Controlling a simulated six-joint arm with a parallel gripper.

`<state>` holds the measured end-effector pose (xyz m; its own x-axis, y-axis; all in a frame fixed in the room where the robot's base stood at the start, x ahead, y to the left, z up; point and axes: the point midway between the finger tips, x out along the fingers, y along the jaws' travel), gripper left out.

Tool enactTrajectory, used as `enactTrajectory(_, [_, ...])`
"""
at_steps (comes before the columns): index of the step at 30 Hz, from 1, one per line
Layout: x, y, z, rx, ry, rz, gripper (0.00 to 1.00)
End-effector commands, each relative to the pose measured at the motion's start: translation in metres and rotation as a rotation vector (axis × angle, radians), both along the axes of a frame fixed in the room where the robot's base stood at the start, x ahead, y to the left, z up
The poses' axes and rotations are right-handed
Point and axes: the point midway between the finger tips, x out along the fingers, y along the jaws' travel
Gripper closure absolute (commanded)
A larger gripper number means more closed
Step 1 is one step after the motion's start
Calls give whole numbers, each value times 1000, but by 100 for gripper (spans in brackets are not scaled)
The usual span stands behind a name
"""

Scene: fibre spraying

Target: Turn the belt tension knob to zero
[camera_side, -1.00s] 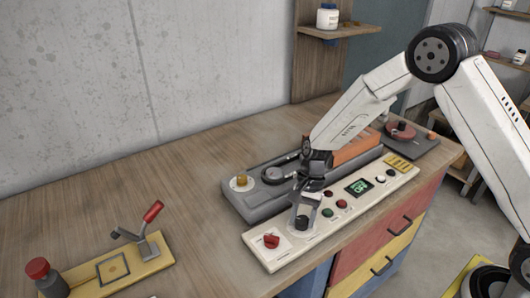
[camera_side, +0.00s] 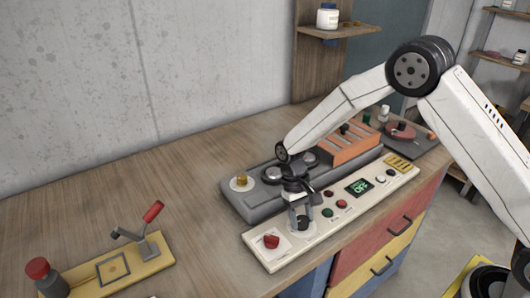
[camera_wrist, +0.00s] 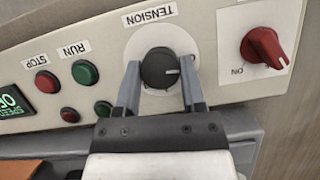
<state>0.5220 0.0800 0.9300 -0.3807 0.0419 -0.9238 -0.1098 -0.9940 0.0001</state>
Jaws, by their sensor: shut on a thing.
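The tension knob (camera_wrist: 158,66) is a dark round knob with a white pointer mark, on a white round plate under an upside-down TENSION label (camera_wrist: 150,14) in the wrist view. The pointer mark points to the right in that view. No zero mark can be read. My gripper (camera_wrist: 161,72) has one grey finger on each side of the knob and is shut on it. In the side view my gripper (camera_side: 300,218) reaches down onto the control panel (camera_side: 331,226), and its fingers largely hide the knob.
A red switch (camera_side: 271,241) marked ON sits beside the knob. Green and red buttons (camera_side: 341,204) and a green display (camera_side: 358,187) are on the other side. The grey machine (camera_side: 252,204) stands behind the panel. A lever fixture (camera_side: 146,245) is at the left.

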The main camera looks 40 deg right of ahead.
Motion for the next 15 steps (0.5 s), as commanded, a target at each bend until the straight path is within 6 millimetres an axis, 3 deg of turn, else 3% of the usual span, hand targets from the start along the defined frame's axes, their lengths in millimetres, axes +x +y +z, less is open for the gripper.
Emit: enactTrajectory(15, [0,1,0,0,1,129,100])
